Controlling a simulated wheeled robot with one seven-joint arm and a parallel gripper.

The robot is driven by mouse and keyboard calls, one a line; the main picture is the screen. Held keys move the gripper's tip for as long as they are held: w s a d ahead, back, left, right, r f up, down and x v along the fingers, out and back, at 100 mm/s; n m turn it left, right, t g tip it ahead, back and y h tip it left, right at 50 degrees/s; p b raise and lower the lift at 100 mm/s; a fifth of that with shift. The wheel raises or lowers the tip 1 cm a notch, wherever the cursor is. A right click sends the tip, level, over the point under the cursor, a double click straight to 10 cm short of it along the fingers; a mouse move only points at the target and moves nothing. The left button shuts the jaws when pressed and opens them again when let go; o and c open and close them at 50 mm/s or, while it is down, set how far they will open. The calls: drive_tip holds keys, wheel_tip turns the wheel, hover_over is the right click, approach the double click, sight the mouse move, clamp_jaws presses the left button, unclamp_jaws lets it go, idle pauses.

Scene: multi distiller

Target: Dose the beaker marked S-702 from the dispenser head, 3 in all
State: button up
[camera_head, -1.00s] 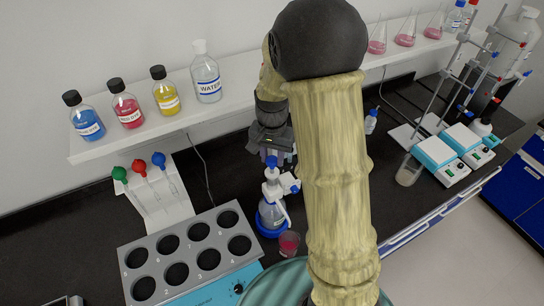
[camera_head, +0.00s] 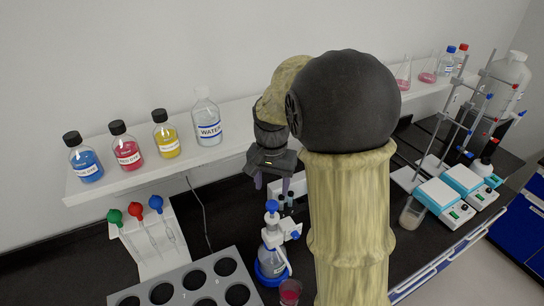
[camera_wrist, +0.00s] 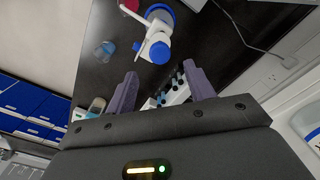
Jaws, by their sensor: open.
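The dispenser is a bottle (camera_head: 270,268) in a blue base ring with a white pump head and blue top knob (camera_head: 272,206). The knob also shows in the wrist view (camera_wrist: 160,53). A small beaker with red liquid (camera_head: 289,292) stands beside the bottle, at its lower right; a small cup that looks like it shows in the wrist view (camera_wrist: 105,51). Its marking is not readable. My gripper (camera_head: 271,184) is open and empty, pointing down above the knob, apart from it; its two fingers also show in the wrist view (camera_wrist: 162,75).
Dark-capped vials (camera_head: 285,200) stand just behind the dispenser. A grey block with round holes (camera_head: 212,283) is to the left. A shelf (camera_head: 120,182) with bottles runs behind. Stands and hotplates (camera_head: 440,196) are at the right. My arm hides part of the bench.

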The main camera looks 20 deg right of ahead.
wheel_tip(320, 180, up, 11)
drive_tip(key=b, duration=0.2)
drive_tip(key=shift+f, duration=0.2)
drive_tip(key=shift+c, duration=0.2)
drive_tip(key=shift+f, duration=0.1)
drive_tip(key=c, duration=0.4)
drive_tip(key=f, duration=0.1)
drive_tip(key=f+b, duration=0.1)
drive_tip(key=shift+s+f+n, duration=0.3)
drive_tip(key=shift+f, duration=0.05)
drive_tip(key=c, duration=0.7)
drive_tip(key=s+f+b, duration=0.1)
drive_tip(key=f, duration=0.2)
drive_tip(key=s+f+n, duration=0.1)
drive_tip(key=f, duration=0.2)
drive_tip(key=s+f+n+t+b, duration=0.1)
drive_tip(key=f, duration=0.2)
drive_tip(key=shift+s+d+f+b, duration=0.1)
drive_tip(key=shift+s+f+b, duration=0.15)
drive_tip(key=shift+b, duration=0.1)
clamp_jaws()
drive_tip(key=s+f+n+t+b, duration=0.1)
drive_tip(key=s+f+n+b, duration=0.2)
drive_tip(key=s+f, duration=0.5)
wheel_tip(320, 180, down, 4)
drive_tip(key=shift+s+n+t, duration=0.3)
drive_tip(key=shift+s+n, duration=0.05)
drive_tip(key=shift+n, duration=0.25)
